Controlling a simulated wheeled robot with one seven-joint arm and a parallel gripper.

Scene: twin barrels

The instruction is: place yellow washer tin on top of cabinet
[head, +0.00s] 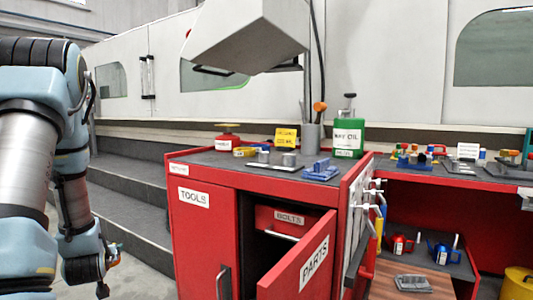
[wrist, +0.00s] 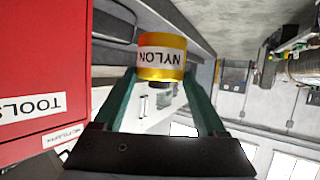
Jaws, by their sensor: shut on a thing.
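A yellow tin (wrist: 161,62) with a white label reading NYLON sits between the two green fingers of my gripper (wrist: 162,77) in the wrist view. My gripper is shut on it and holds it in the air. The red cabinet's top (head: 212,158) is grey in the head view, and its TOOLS front (head: 195,230) faces me. The cabinet's red side also shows at the left of the wrist view (wrist: 35,50), with its lettering upside down. The tin is beside the cabinet, apart from it. In the head view I cannot make out the tin.
On the cabinet top stand a red tin (head: 228,142), a yellow sign (head: 286,137), a metal tray (head: 272,166), a blue holder (head: 321,172) and a green oil can (head: 348,136). The PARTS door (head: 300,265) hangs open. A grey lamp hood (head: 248,35) overhangs. The top's front left is clear.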

